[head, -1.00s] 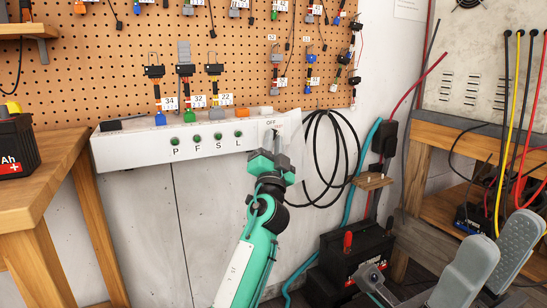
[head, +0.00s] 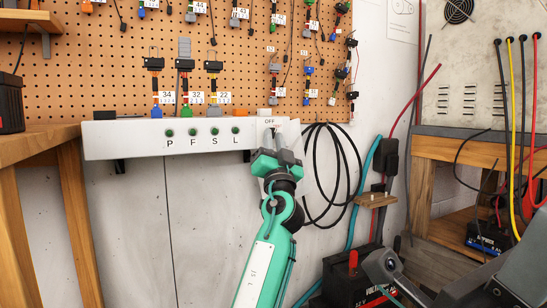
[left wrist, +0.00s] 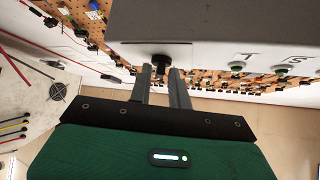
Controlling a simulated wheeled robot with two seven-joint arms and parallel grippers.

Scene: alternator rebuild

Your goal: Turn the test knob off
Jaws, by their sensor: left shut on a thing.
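The white test panel (head: 120,144) is fixed along the wall, with green buttons marked P, F, S and L. Its test knob is at the right end, by the "OFF" label, and is mostly hidden by my gripper in the head view. My left gripper (head: 274,140) reaches up to it from below. In the left wrist view, the black knob (left wrist: 161,61) sits between the two grey fingers of my left gripper (left wrist: 161,75), which are shut on it. The knob's exact pointing direction is hidden. My right gripper is not in view.
A pegboard (head: 115,75) with hanging connectors is above the panel. Black cable loops (head: 335,180) hang just right of my gripper. A wooden bench (head: 45,140) stands left, and a black battery (head: 350,280) is low at the right.

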